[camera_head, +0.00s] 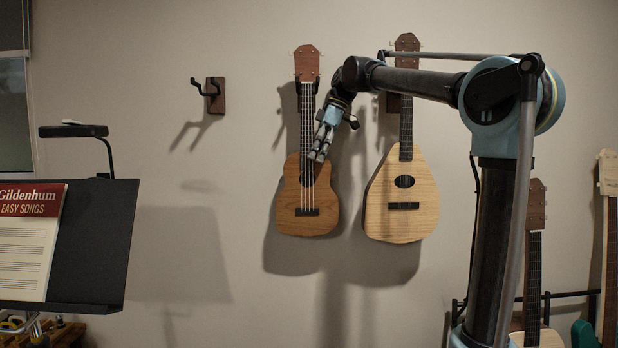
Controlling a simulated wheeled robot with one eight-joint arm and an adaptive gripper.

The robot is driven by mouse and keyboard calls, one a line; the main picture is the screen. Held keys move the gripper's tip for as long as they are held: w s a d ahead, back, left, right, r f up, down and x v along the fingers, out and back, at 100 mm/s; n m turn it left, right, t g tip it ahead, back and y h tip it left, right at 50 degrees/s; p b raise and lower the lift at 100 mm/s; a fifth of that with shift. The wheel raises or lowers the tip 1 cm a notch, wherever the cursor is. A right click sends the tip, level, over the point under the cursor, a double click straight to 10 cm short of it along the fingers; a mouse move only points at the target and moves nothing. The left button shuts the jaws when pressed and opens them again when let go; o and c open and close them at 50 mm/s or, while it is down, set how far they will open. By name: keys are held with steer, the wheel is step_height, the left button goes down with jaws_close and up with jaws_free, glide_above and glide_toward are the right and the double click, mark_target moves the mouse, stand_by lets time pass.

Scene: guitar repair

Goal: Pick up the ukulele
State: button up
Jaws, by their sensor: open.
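Two small stringed instruments hang on the wall. The left one, which looks like the ukulele (293,211), has a brown figure-eight body, a dark neck and a reddish-brown headstock held at a wall hanger. My gripper (318,157) points down at its upper body, just right of the neck and near the sound hole, partly covering that area. The gripper is open with nothing held. I cannot tell whether its fingers touch the ukulele.
A pale teardrop-bodied instrument (425,208) hangs close on the right, its neck partly behind my arm. An empty wall hanger (212,95) is at left. A music stand (105,235) with a songbook (32,250) stands at far left. More guitars (534,270) stand at lower right.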

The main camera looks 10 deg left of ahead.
steer(key=shift+s+a+f, duration=0.1)
steer(key=shift+f, duration=0.2)
steer(key=shift+c, duration=0.3)
jaws_close()
steer(key=shift+r, duration=0.1)
